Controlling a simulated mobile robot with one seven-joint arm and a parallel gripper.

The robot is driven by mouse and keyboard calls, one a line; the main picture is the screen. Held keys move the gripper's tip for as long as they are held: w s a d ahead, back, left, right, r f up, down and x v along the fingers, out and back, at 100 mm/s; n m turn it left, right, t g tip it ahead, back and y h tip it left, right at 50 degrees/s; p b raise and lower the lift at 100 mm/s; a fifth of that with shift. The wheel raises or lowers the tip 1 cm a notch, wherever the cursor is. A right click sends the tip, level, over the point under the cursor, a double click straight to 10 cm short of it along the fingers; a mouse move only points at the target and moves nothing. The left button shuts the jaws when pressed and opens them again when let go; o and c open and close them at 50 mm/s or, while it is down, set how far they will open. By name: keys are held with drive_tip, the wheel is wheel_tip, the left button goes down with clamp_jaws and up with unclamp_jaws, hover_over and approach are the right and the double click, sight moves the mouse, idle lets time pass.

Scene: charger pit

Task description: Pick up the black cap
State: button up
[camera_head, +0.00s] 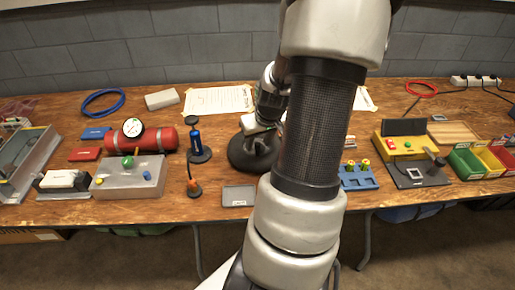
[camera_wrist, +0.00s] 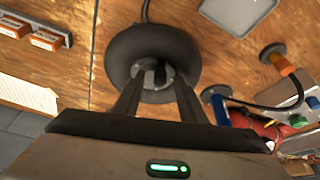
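A large black round dome-shaped piece (camera_head: 253,153) stands on the wooden bench below my gripper in the head view. In the wrist view this black piece (camera_wrist: 120,55) has a silver and black centre and a dark cable running from its far edge. My gripper (camera_wrist: 157,82) is over its centre, with a gap between the two fingers; contact cannot be told. I cannot tell for certain which of the two is the black cap. My arm hides part of the bench.
A grey tray (camera_head: 239,196) lies near the front edge. A blue holder (camera_head: 357,177) and colored bins (camera_head: 492,158) are right. A paper sheet (camera_head: 218,99) lies behind.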

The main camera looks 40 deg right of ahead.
sight(258, 145)
clamp_jaws()
wheel_tip(258, 145, up, 10)
drive_tip(key=p, duration=0.3)
idle(0.4)
